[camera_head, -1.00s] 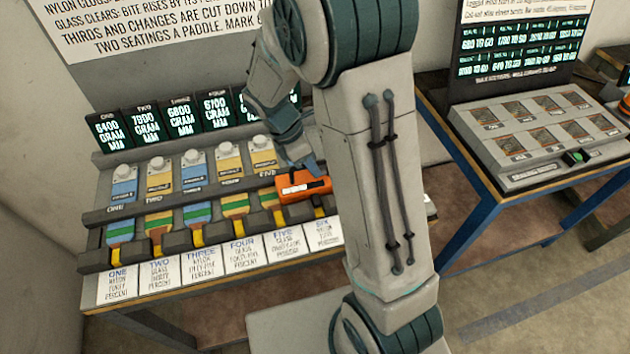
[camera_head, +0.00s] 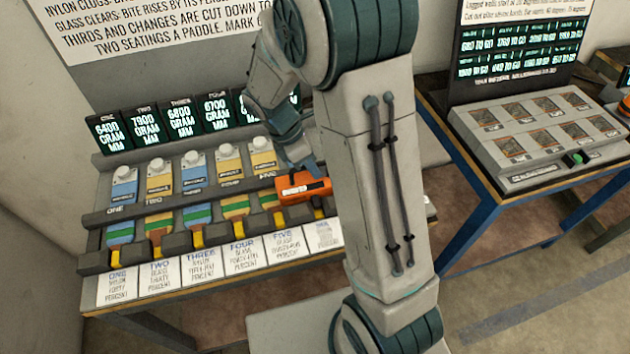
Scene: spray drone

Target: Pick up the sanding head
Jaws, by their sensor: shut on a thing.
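An orange block with a pale label, which I take to be the sanding head (camera_head: 316,187), is at the right part of the paddle rack, over the slots near five and six. My gripper (camera_head: 301,164), blue-grey, points down at the block's top and is shut on it. The fingertips are small and partly hidden by the block and my arm. I cannot tell whether the block touches the rack below it.
The grey rack (camera_head: 92,264) holds several blue and yellow paddles in numbered slots, with cards in front and number displays behind. My arm hides its right end. A grey panel (camera_head: 490,165) stands on a blue-framed table at right.

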